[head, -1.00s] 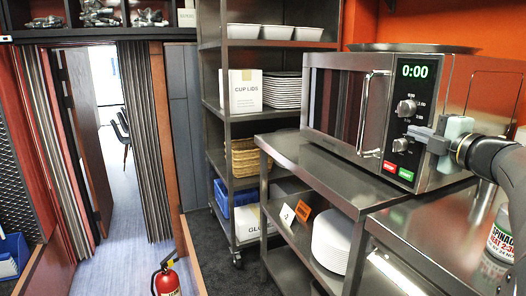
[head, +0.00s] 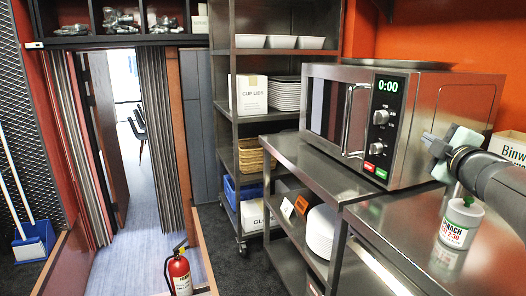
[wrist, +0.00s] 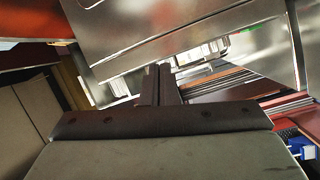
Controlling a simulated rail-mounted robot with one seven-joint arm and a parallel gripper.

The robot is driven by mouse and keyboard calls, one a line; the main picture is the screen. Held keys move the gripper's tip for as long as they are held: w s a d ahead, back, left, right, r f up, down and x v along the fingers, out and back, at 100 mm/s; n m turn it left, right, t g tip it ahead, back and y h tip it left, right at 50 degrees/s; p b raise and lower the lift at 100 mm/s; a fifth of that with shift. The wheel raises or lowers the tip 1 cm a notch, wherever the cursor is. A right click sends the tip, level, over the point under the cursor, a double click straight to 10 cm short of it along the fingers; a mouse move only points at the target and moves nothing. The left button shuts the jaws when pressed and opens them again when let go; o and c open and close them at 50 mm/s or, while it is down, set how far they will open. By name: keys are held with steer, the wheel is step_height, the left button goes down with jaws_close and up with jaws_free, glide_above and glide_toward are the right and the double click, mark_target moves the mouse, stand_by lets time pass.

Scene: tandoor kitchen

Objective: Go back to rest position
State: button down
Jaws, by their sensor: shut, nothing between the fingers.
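In the head view a small gap shows between the fingers and the microwave's control panel.
A white labelled bottle (head: 462,218) stands on the counter below my arm. A white box (head: 510,146) is behind the arm. A steel shelf rack (head: 226,90) holds plates and boxes. A red fire extinguisher (head: 180,272) stands on the floor by the doorway.

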steer(key=s+a+f+m+g+p, duration=0.3)
steer(key=s+a+m+g+p, duration=0.1)
steer(key=s+a+g+p, duration=0.2)
steer(key=s+a+f+m+g+p, duration=0.4)
steer(key=s+a+p, duration=0.4)
steer(key=s, duration=0.5)
steer(key=s+a+f+m+g+p, duration=0.4)
steer(key=s+a+g+p, duration=0.3)
steer(key=s+a, duration=0.3)
steer(key=shift+m+g+y+p, duration=0.3)
steer(key=shift+m+g+p, duration=0.15)
steer(key=shift+m, duration=0.45)
